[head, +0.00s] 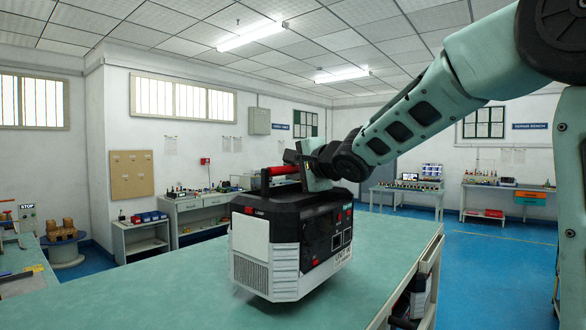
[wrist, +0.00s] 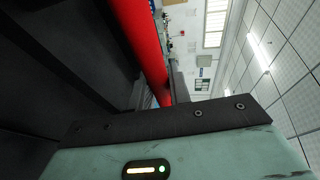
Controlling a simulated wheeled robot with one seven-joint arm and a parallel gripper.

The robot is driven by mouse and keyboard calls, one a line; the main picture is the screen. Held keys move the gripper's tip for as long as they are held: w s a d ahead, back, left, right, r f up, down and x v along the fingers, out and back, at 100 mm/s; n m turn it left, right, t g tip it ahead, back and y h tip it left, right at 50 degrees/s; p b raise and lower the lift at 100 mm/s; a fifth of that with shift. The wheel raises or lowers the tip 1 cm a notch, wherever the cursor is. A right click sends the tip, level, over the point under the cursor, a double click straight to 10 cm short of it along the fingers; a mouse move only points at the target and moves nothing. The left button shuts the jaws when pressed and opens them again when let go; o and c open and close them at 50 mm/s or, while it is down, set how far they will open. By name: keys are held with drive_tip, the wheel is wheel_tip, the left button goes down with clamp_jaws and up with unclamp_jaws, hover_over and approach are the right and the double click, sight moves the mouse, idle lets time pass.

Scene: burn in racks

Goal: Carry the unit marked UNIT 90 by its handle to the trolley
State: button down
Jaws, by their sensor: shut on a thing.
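A black and light-grey boxy unit (head: 318,245) with a red top handle (head: 283,171) is upright at the middle of the head view, over a green-topped surface (head: 150,290). Small print on its front reads roughly as UNIT 90, but is not sharp. My gripper (head: 296,168) is at the top of the unit, shut on the red handle. In the wrist view the handle (wrist: 140,45) runs between the dark fingers (wrist: 160,92). I cannot tell whether the unit's base touches the green top. I cannot make out for sure which thing is the trolley.
Another dark unit (head: 418,296) sits beneath the green top at the right, behind a rail (head: 428,262). Further benches (head: 404,191) stand at the back right. Blue floor is clear at the right.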

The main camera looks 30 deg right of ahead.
sight(295, 200)
drive_tip(key=shift+f+b, duration=0.8)
drive_tip(key=shift+f, duration=0.6)
drive_tip(key=c, duration=1.3)
unclamp_jaws()
drive_tip(key=shift+f, duration=0.4)
drive_tip(key=shift+s, duration=0.1)
drive_tip(key=shift+s+r, duration=0.2)
drive_tip(key=shift+s, duration=0.15)
drive_tip(key=a+p+v, duration=0.1)
drive_tip(key=v, duration=1)
drive_tip(key=shift+d+p, duration=0.3)
drive_tip(key=shift+d, duration=0.15)
